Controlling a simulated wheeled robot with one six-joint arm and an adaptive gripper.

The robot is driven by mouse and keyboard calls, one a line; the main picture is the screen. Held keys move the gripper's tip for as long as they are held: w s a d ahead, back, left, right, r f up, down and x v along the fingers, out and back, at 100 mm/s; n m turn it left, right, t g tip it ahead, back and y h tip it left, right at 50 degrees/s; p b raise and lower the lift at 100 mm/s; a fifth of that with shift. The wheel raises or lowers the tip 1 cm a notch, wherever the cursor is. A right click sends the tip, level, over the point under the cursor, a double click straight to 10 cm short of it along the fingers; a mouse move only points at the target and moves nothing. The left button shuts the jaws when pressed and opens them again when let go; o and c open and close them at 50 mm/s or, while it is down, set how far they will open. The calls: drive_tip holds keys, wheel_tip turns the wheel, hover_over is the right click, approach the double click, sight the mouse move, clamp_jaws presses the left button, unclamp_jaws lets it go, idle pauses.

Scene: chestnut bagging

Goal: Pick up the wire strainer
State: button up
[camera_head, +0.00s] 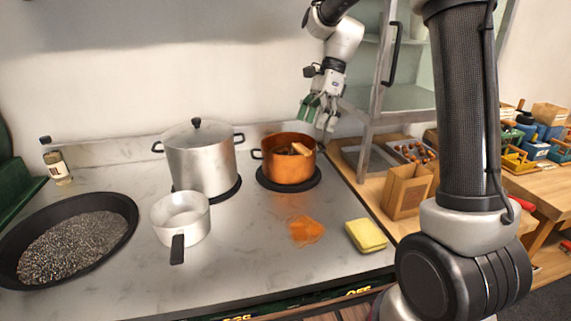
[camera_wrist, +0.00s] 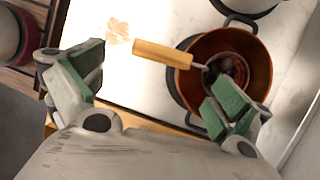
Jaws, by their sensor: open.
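The wire strainer rests in the copper pot (camera_head: 276,172). Its wooden handle (camera_head: 301,148) sticks out over the rim, and its bowl sits inside the pot with dark contents. In the wrist view the handle (camera_wrist: 160,53) points left out of the pot (camera_wrist: 261,62), and the right finger hides part of the pot. My gripper (camera_head: 320,108) is above and slightly right of the pot, fingers pointing down. In the wrist view its green-padded fingers (camera_wrist: 155,75) are apart with nothing between them; the handle lies below, beyond the fingertips.
A tall steel pot (camera_head: 200,165) stands left of the copper pot. A white saucepan (camera_head: 180,216), a black pan of dark grains (camera_head: 128,207) and a yellow sponge (camera_head: 366,236) sit on the counter.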

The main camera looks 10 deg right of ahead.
sight(304, 147)
drive_tip(key=x, duration=0.6)
drive_tip(key=shift+w+a, duration=0.1)
drive_tip(key=shift+w, duration=0.05)
drive_tip(key=c, duration=1.1)
